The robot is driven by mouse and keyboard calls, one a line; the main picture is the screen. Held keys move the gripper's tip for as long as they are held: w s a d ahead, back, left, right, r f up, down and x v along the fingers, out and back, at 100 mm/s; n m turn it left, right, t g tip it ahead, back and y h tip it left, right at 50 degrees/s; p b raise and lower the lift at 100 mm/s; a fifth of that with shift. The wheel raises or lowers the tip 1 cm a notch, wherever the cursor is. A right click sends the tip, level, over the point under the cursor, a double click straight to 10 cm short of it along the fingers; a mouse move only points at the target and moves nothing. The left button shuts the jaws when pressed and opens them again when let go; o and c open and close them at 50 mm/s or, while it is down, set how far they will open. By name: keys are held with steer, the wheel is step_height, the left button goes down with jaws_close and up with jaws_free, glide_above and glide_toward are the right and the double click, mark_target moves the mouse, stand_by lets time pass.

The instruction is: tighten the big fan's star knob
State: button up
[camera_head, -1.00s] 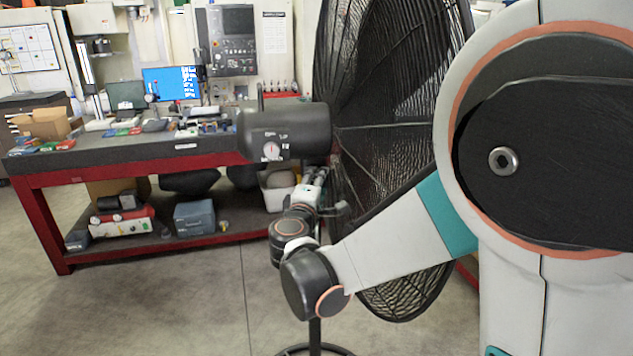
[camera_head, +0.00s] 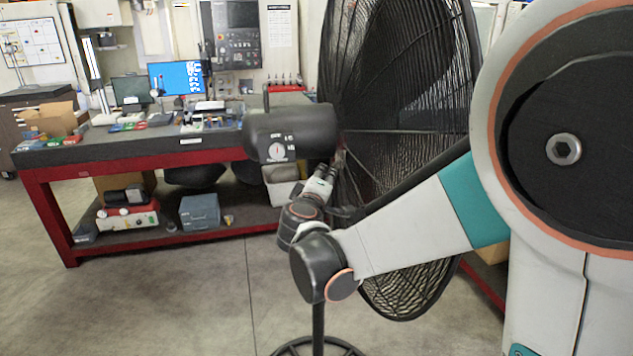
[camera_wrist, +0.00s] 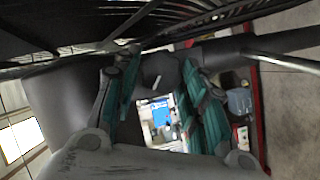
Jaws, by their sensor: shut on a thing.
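The big fan (camera_head: 395,100) stands in the head view, with a black wire cage and a dark motor housing (camera_head: 300,122) on its left side. My gripper (camera_head: 339,158) reaches up beneath the housing, close to the cage, and its fingertips are small and partly lost against the dark fan. In the wrist view my gripper (camera_wrist: 160,85) shows two fingers with teal pads, one on each side of a dark grey rounded piece, which I take to be the star knob (camera_wrist: 158,68). The fingers are shut on it. The knob's points are not clearly seen.
The fan's pole (camera_head: 318,318) and round base ring (camera_head: 320,347) stand below my wrist. A red-framed workbench (camera_head: 150,160) with boxes and tools stands behind at left. The cage wires pass close to the gripper. The floor (camera_head: 160,310) at front left is clear.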

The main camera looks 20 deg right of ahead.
steer(key=shift+s, duration=0.1)
steer(key=o, duration=1.1)
steer(key=shift+c, duration=0.2)
steer(key=shift+f, duration=0.1)
